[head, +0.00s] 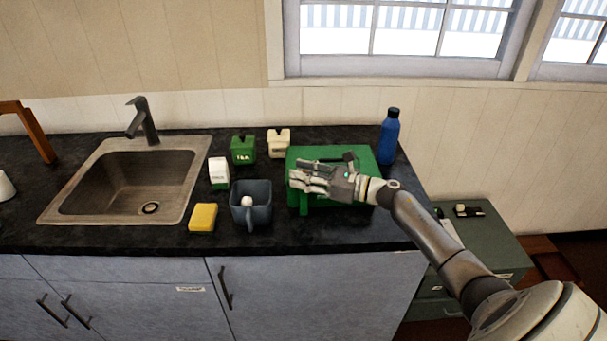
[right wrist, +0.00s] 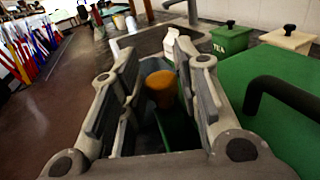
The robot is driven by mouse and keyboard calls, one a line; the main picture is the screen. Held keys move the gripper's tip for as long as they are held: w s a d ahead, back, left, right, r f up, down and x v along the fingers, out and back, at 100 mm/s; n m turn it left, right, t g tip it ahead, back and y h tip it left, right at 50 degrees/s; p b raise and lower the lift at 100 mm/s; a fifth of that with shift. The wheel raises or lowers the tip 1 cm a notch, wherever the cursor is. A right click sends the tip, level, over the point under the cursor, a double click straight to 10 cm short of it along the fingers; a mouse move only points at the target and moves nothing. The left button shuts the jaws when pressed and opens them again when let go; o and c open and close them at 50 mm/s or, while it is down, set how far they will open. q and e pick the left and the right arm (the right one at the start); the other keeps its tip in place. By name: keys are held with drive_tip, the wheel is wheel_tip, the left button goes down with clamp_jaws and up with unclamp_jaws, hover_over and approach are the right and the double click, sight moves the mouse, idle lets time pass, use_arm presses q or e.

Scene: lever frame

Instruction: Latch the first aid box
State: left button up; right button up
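The green first aid box (head: 370,162) stands at the right end of the dark counter in the head view. Its green top (right wrist: 280,125) and black handle (right wrist: 285,95) fill the right side of the right wrist view. My right gripper (head: 297,178) is over the front left part of the box and points left. In the right wrist view its fingers (right wrist: 155,70) are apart, with nothing clearly held. A green strip (right wrist: 176,130) shows between and below the fingers. My left gripper is not in view.
A grey-blue mug (head: 250,205) with a white round thing and a yellow sponge (head: 203,217) are left of the box. A green tea canister (head: 243,150) and white containers stand behind. A blue bottle (head: 390,135) stands right; the sink (head: 100,160) is left.

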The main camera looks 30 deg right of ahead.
clamp_jaws()
